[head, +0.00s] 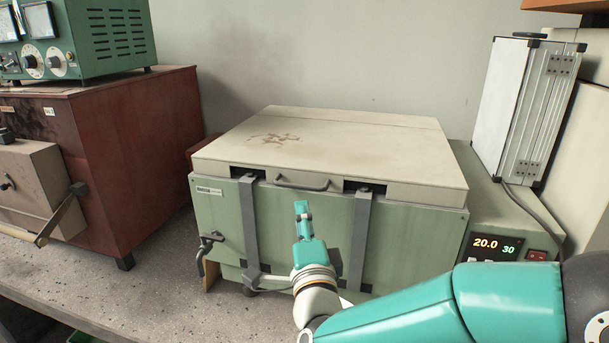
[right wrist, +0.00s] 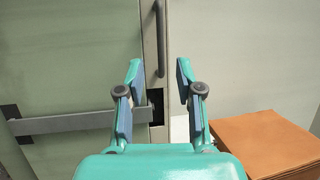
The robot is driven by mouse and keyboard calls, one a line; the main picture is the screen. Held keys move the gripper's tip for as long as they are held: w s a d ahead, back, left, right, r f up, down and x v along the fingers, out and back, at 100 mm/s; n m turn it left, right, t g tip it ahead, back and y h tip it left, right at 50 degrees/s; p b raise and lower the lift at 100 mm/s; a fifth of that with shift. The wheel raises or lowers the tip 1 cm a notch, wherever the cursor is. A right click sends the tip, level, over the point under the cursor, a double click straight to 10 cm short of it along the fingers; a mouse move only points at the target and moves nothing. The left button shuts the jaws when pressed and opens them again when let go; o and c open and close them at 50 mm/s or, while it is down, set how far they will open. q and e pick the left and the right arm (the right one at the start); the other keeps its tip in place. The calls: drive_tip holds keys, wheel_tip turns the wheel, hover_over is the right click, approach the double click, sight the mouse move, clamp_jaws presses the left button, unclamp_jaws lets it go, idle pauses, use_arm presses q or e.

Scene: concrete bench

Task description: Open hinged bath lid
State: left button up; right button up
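The bath is a pale green box (head: 300,233) on the bench, with a flat cream lid (head: 340,138) lying shut on top. A grey bar handle (head: 302,184) is on the lid's front edge; it also shows at the top of the right wrist view (right wrist: 160,38). My right gripper (head: 302,207) is in front of the bath, just below the handle in the picture. In the right wrist view the two fingers (right wrist: 159,68) are apart with nothing held between them; the handle lies beyond the tips. My left gripper is not in view.
Two grey straps (head: 360,235) run down the bath's front. A tap (head: 208,245) sticks out at its left. A control panel (head: 495,247) reading 20.0 and 30 is at right, near a silver case (head: 520,105). A dark red cabinet (head: 140,150) stands left.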

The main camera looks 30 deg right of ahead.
sight(297, 186)
drive_tip(key=p+x, duration=0.3)
drive_tip(key=x, duration=0.7)
drive_tip(key=shift+w+d, duration=0.1)
drive_tip(key=shift+w, duration=0.05)
clamp_jaws()
